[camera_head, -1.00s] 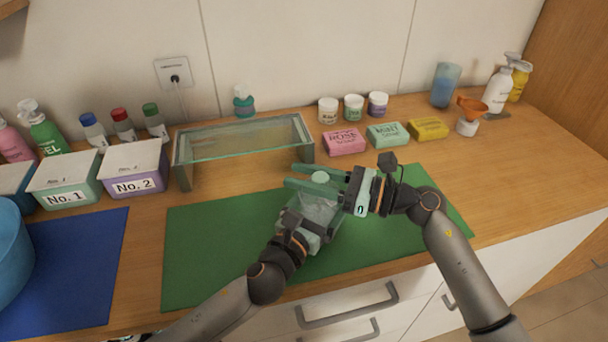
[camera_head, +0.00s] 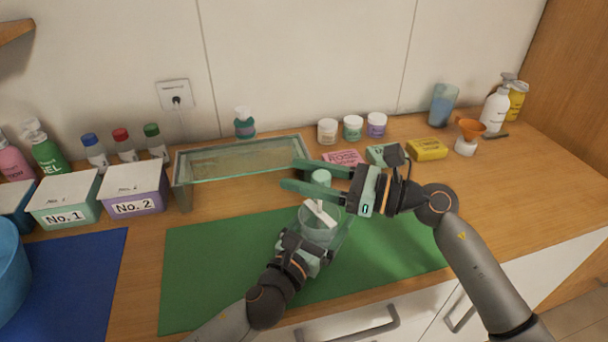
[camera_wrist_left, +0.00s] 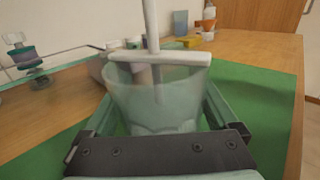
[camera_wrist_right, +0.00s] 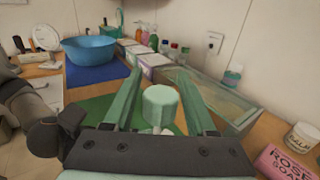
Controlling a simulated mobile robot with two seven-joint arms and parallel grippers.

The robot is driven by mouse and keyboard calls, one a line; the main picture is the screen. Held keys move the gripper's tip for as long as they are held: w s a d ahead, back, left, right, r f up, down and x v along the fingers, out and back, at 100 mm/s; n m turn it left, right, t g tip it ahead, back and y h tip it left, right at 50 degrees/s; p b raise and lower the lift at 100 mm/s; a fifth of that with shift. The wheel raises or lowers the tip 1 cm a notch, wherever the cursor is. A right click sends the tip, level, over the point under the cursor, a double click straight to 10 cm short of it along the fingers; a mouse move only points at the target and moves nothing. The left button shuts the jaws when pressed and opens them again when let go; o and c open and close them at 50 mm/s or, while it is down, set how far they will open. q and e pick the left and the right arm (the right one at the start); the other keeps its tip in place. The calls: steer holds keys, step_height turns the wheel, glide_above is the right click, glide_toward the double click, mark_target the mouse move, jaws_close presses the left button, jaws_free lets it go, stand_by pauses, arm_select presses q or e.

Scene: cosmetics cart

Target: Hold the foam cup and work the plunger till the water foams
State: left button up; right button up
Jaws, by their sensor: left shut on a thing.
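The clear foam cup (camera_head: 313,230) is upright above the green mat (camera_head: 210,265). My left gripper (camera_head: 326,236) is shut on it, with a finger along each side in the left wrist view (camera_wrist_left: 160,112). The plunger's white crossbar (camera_wrist_left: 160,57) lies across the cup's rim, and its rod runs up from there. The pale green plunger knob (camera_wrist_right: 160,105) stands above the cup. My right gripper (camera_wrist_right: 165,90) is open, with one finger on each side of the knob and gaps visible. The water level in the cup is hard to tell.
A glass trough (camera_head: 185,170) stands behind the mat. Boxes No. 1 (camera_head: 65,213) and No. 2 (camera_head: 137,205) are at left, near a blue basin (camera_head: 10,265). Soap bars, including a yellow one (camera_head: 427,149), are behind my right gripper. The mat's left part is clear.

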steer(key=shift+o, duration=0.7)
steer(key=v, duration=1.2)
steer(key=x, duration=1.2)
steer(key=shift+f, duration=0.1)
jaws_close()
stand_by(0.9)
